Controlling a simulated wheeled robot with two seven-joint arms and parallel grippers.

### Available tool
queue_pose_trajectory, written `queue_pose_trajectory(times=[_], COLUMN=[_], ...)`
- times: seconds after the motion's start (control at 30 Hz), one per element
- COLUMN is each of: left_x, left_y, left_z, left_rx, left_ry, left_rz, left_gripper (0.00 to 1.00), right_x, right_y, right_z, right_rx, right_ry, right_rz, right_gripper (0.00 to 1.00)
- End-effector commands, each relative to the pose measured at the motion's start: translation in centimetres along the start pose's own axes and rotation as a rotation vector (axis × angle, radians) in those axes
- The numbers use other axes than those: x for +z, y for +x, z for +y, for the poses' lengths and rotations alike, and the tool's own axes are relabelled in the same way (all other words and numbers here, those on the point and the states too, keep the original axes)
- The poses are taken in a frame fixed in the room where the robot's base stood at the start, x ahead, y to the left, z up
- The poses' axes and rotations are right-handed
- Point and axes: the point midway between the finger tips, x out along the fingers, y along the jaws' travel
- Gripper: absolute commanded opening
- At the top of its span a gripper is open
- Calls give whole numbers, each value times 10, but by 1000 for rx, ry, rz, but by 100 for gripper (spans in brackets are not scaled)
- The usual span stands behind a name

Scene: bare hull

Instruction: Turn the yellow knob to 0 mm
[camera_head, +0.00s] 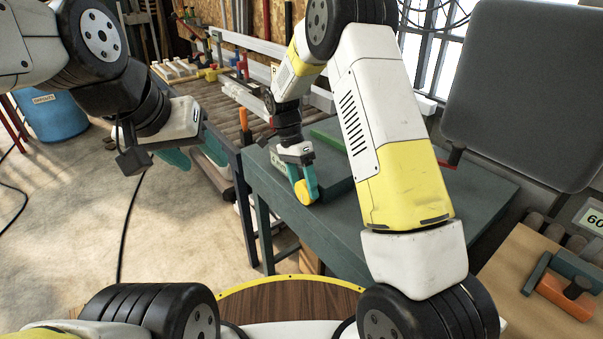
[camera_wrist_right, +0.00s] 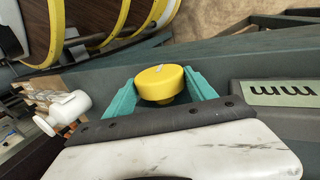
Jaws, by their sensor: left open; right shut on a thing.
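The yellow knob (camera_head: 307,191) sits at the front of a dark green-grey block on the bench. In the right wrist view, the knob (camera_wrist_right: 160,82) is round with a small pale mark on its top. My right gripper (camera_head: 302,186) is shut on it, with one teal finger on each side in the right wrist view (camera_wrist_right: 162,92). A light green plate reading "mm" (camera_wrist_right: 284,93) lies beside it; no number is readable there. My left gripper (camera_head: 194,157) is open and empty, in the air left of the bench.
The knob stands on a green-grey bench (camera_head: 345,238). A roller conveyor (camera_head: 225,110) with clamps and tools lies behind it. A wooden table (camera_head: 520,272) with an orange tool (camera_head: 566,297) is at the right. A blue barrel (camera_head: 52,115) stands far left. The floor at left is mostly clear.

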Motion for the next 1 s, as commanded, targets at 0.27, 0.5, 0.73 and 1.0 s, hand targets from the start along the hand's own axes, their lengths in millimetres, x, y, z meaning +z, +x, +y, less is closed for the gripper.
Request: queue_pose_trajectory(times=[0.27, 0.5, 0.73, 1.0], left_x=[0, 0, 0, 0], left_y=[0, 0, 0, 0], left_z=[0, 0, 0, 0], left_rx=[0, 0, 0, 0], left_ry=[0, 0, 0, 0], left_rz=[0, 0, 0, 0], left_gripper=[52, 52, 52, 52], right_x=[0, 0, 0, 0], right_y=[0, 0, -22, -66], right_z=[0, 0, -1, -1], right_rx=[-2, -2, -6, -6], right_ry=[0, 0, 0, 0], right_rz=[1, 0, 1, 2], right_gripper=[86, 86, 86, 86])
